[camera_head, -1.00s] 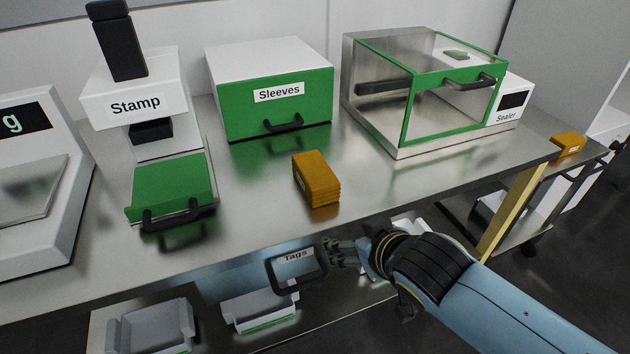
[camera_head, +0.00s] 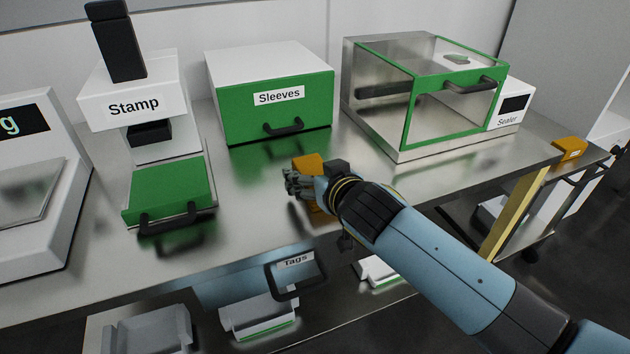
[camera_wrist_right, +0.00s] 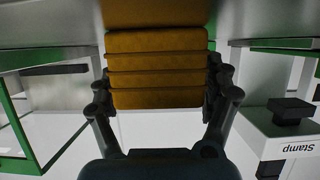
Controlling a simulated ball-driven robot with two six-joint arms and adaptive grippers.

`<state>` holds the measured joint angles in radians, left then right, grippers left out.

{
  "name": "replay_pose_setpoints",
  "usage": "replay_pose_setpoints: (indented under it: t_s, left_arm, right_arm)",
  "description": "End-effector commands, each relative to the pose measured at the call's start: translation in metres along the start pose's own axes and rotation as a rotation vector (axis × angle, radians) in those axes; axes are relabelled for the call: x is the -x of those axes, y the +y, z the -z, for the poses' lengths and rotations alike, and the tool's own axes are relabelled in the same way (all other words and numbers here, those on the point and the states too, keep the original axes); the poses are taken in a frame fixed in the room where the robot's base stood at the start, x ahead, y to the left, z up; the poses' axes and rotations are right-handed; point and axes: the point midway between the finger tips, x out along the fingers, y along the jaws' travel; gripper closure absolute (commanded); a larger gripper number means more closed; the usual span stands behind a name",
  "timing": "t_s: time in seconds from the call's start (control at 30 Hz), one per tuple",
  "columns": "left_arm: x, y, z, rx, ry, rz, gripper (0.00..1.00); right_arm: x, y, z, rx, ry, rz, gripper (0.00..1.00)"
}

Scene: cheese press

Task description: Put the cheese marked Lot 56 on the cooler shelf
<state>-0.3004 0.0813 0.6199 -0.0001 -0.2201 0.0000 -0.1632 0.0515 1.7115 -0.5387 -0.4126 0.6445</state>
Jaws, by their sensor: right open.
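An orange-brown block with a layered face (camera_head: 307,164), seemingly cheese, sits on the steel table in front of the Sleeves box. No lot mark on it is readable. My right gripper (camera_head: 300,187) is at this block and hides most of it in the head view. In the right wrist view the layered block (camera_wrist_right: 157,80) lies between the two open fingers (camera_wrist_right: 160,95). A second orange block (camera_head: 569,148) with a white label rests at the far right; its label is too small to read. My left gripper is not in view. I cannot identify the cooler shelf.
A Stamp press (camera_head: 134,107) with a green plate (camera_head: 170,190) stands left of the block. The green-fronted Sleeves box (camera_head: 275,108) is behind it, and the Sealer (camera_head: 425,100) is behind right. A Tags bin (camera_head: 297,272) and trays are below the table edge.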

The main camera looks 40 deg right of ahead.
Motion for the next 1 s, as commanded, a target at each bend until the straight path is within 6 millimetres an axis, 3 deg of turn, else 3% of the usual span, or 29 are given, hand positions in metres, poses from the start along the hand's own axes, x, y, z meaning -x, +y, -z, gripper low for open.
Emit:
replay_pose_setpoints:
  t_s: [0.3,0.87,1.0]
  left_arm:
    - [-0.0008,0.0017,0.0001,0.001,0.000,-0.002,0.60]
    - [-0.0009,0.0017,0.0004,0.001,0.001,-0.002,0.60]
    - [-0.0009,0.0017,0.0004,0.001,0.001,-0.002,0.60]
  right_arm:
    - [-0.0075,0.0002,-0.0001,0.000,0.000,0.000,0.19]
    - [-0.0073,0.0000,0.0003,0.000,0.001,0.001,0.92]
    - [-0.0073,-0.0001,0.0001,0.000,0.001,0.001,0.95]
